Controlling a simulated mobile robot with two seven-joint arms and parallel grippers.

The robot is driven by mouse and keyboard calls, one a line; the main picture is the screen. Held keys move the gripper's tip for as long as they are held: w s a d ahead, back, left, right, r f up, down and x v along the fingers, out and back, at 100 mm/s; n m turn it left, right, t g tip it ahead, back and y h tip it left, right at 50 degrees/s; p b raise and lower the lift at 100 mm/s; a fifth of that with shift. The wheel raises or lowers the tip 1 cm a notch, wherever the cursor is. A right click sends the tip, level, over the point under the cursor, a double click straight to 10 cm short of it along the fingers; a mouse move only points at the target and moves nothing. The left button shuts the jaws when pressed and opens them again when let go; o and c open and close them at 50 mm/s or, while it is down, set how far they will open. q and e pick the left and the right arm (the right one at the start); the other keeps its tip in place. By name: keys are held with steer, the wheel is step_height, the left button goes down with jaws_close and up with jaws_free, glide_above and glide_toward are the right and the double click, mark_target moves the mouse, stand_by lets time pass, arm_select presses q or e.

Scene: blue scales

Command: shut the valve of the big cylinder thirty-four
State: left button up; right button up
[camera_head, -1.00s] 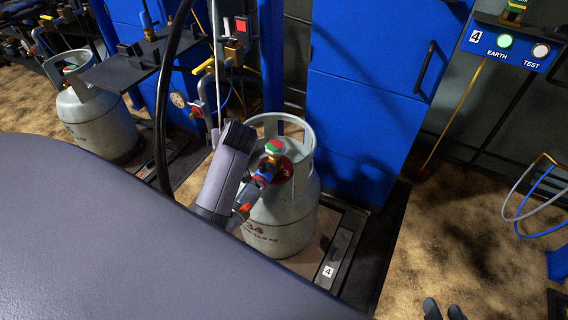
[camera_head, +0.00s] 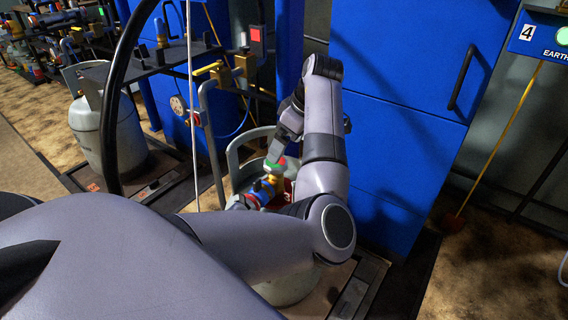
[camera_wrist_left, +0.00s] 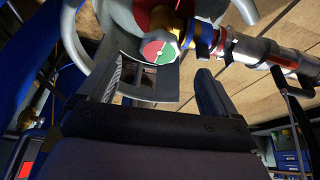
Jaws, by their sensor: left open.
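The big grey cylinder (camera_head: 288,288) stands on its scale, mostly hidden behind my left arm. Its valve knob (camera_head: 276,165), with a red and green top, shows inside the collar (camera_head: 234,160). A coloured connector (camera_head: 260,192) leads off the valve. In the left wrist view the knob (camera_wrist_left: 159,52) sits just beyond and between the two fingertips of my left gripper (camera_wrist_left: 157,74). The fingers are apart, one on each side, and do not visibly touch the knob. The number thirty-four is hidden now. My right gripper is out of view.
A second grey cylinder (camera_head: 108,132) stands at the left. A blue cabinet (camera_head: 400,100) rises right behind the big cylinder. A pipe with a yellow-handled valve (camera_head: 207,69) and a black hose (camera_head: 113,100) stand close on the left. The collar closely surrounds the knob.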

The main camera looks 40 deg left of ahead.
mark_target(279, 163)
arm_select(q)
steer(key=b+x, duration=0.2)
steer(key=x, duration=0.3)
steer(key=shift+a+f, duration=0.1)
steer(key=shift+f, duration=0.15)
steer(key=shift+a+f, duration=0.2)
steer(key=shift+f, duration=0.1)
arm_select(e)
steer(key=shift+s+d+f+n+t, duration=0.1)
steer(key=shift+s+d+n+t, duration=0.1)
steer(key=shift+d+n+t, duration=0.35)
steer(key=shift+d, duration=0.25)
arm_select(q)
steer(key=c, duration=1)
